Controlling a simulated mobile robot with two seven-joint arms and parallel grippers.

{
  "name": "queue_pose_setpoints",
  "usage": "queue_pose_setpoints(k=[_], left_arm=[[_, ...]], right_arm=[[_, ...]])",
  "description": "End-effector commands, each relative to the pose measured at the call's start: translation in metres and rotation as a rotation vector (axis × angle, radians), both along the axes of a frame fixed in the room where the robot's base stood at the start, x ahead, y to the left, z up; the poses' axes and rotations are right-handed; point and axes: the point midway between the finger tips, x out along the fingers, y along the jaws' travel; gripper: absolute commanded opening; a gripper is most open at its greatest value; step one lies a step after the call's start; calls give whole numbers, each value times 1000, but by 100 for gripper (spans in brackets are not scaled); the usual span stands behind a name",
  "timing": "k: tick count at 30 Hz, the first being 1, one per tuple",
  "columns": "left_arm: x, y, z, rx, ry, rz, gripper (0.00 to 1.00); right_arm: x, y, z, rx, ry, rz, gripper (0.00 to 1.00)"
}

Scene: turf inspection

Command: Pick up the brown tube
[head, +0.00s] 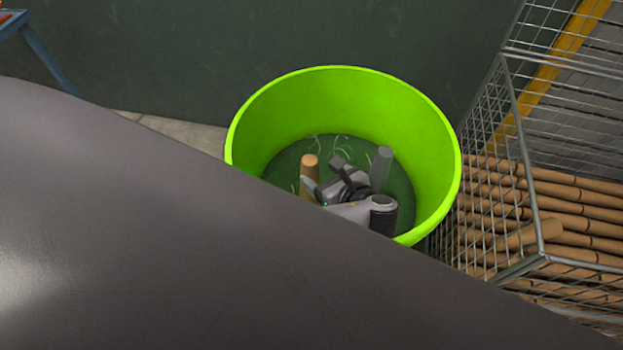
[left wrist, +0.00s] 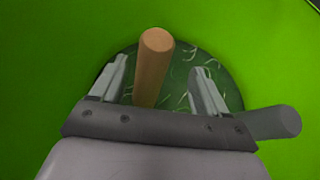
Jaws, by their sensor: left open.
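The brown tube (head: 310,166) stands upright or slightly tilted inside a bright green bucket (head: 258,125). It also shows in the left wrist view (left wrist: 153,62), rising between the two fingers. My left gripper (head: 323,174) is down in the bucket beside the tube. In the left wrist view the left gripper (left wrist: 160,88) is open, with one finger on each side of the tube and visible gaps. The tube's lower end is hidden by the gripper body. My right gripper is not in view.
A grey tube (head: 383,165) also stands in the bucket, right of the gripper; it shows in the left wrist view (left wrist: 272,122) too. Pale grass-like strands lie on the bucket's dark green bottom. A wire cage (head: 505,130) full of brown tubes stands close at right. My arm hides the lower left.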

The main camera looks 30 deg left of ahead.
Motion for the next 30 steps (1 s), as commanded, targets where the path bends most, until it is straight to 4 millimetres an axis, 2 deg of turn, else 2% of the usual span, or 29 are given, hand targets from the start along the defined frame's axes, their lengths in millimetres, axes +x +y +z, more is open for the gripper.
queue_pose_setpoints(k=[8, 15, 25, 26, 30], left_arm=[[9, 24, -11, 15, 13, 3, 75], [22, 54, -26, 15, 13, 3, 75], [26, 59, -29, 11, 12, 2, 75], [25, 59, -29, 11, 12, 2, 68], [25, 59, -29, 11, 13, 1, 23]], right_arm=[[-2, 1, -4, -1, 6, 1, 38], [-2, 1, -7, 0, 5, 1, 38], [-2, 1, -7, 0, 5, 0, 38], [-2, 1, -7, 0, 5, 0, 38], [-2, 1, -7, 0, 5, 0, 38]])
